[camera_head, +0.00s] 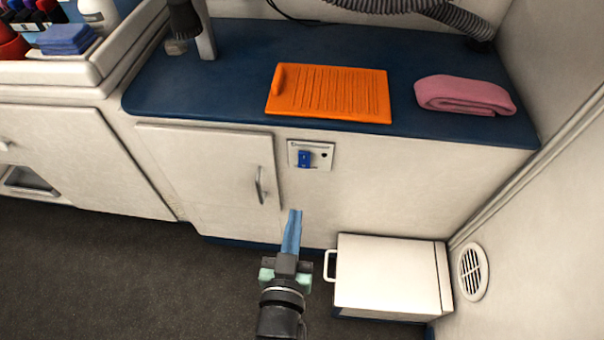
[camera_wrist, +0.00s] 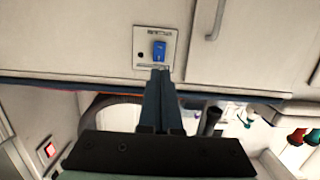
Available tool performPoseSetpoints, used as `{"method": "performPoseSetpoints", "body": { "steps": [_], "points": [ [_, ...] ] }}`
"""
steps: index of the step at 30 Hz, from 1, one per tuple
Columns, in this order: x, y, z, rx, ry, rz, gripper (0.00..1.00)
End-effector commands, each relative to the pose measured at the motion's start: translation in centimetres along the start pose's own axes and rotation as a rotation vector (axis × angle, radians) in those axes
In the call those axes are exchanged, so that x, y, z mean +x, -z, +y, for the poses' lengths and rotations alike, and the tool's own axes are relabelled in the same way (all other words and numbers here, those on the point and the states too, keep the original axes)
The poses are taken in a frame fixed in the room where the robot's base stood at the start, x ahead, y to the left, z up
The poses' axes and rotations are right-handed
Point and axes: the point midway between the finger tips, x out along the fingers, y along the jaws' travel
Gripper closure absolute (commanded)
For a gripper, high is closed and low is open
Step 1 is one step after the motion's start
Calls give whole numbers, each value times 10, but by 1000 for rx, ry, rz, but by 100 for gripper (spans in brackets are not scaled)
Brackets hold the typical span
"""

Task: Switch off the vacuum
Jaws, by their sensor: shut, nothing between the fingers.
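A pale switch plate (camera_head: 322,150) with a blue rocker switch (camera_head: 304,159) and a small dark hole is set in the cabinet front under the blue counter. The plate (camera_wrist: 142,37) and blue switch (camera_wrist: 159,50) also show in the wrist view, just beyond my fingertips. My gripper (camera_head: 295,213) has its long blue fingers shut together and empty. It points at the cabinet front, below the switch in the head view. In the wrist view the fingertips (camera_wrist: 160,73) look apart from the switch, though the exact gap is unclear. A grey corrugated hose (camera_head: 440,12) lies at the back of the counter.
An orange ridged mat (camera_head: 330,93) and a folded pink towel (camera_head: 464,95) lie on the blue counter (camera_head: 225,95). A cabinet door handle (camera_head: 259,186) is left of the switch. A white box (camera_head: 388,275) with a handle stands at lower right. Dark floor is clear at left.

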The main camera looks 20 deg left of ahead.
Motion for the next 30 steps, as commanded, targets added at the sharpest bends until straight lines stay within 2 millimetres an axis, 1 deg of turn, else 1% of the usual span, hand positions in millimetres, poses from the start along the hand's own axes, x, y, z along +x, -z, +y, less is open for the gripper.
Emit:
{"method": "performPoseSetpoints", "body": {
  "steps": [1,12,18,24,30],
  "points": [
    [10,0,0,-1,1,4,100],
    [77,-1,-1,-1,2,4,100],
    [106,-1,0,0,1,2,100],
    [120,0,0,0,1,1,100],
    [122,0,0,1,0,-1,100]
  ]
}}
